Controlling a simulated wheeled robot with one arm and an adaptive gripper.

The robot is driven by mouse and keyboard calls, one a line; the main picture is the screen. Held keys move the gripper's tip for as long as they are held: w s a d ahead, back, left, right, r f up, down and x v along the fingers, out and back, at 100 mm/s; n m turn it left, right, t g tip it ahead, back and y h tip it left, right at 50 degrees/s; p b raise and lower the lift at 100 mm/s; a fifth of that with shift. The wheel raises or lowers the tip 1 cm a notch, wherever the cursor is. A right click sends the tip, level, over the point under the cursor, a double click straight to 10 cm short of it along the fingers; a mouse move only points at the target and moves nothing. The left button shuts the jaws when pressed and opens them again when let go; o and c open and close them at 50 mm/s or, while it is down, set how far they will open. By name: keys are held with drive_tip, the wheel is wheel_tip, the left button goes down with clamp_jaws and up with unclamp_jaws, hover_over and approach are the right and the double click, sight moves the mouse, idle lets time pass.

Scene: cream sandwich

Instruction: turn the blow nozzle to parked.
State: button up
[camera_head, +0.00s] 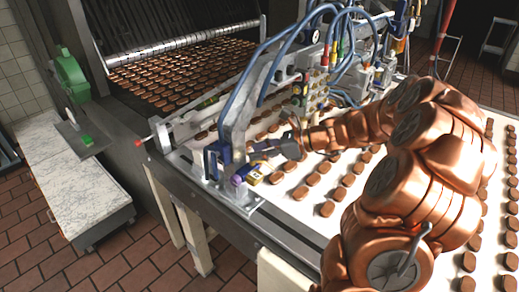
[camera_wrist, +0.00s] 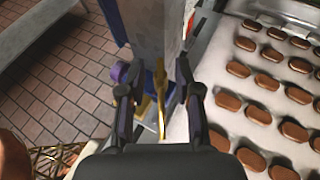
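At the near left corner of the conveyor machine, a blue bracket (camera_head: 213,160) stands beside a small yellow part (camera_head: 252,176) with a purple knob (camera_head: 237,180). I cannot tell for certain which of these parts is the blow nozzle. My gripper (camera_head: 256,150) reaches in from the right, just above the yellow part. In the wrist view, my gripper (camera_wrist: 154,80) has its two dark fingers spread apart. A thin gold-yellow piece (camera_wrist: 160,82) shows between them, with the purple knob (camera_wrist: 119,72) beyond the left finger. Contact is not clear.
The white belt (camera_head: 292,205) carries rows of brown biscuits under my arm. Blue hoses (camera_head: 262,50) and the machine frame crowd the space behind my gripper. A marble-topped cabinet (camera_head: 65,180) stands at left, with open tiled floor between.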

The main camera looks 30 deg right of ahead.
clamp_jaws()
drive_tip(key=shift+d+n+g+p, duration=0.1)
drive_tip(key=shift+n+g+p, duration=0.2)
drive_tip(key=shift+g, duration=0.1)
drive_tip(key=shift+w+d+f+n+g+y+p, duration=0.15)
drive_tip(key=shift+n+g+y+p, duration=0.25)
drive_tip(key=shift+n+g, duration=0.75)
drive_tip(key=shift+w+a+r+n+g+y+p, duration=0.1)
drive_tip(key=shift+w+n+g+y+p, duration=0.15)
drive_tip(key=shift+n+g+y, duration=0.6)
drive_tip(key=shift+w+d+f+n+g+y+p, duration=0.1)
drive_tip(key=shift+w+n+g+y+p, duration=0.2)
drive_tip(key=shift+n+g, duration=1.1)
drive_tip(key=shift+s+g, duration=0.1)
drive_tip(key=shift+g, duration=0.4)
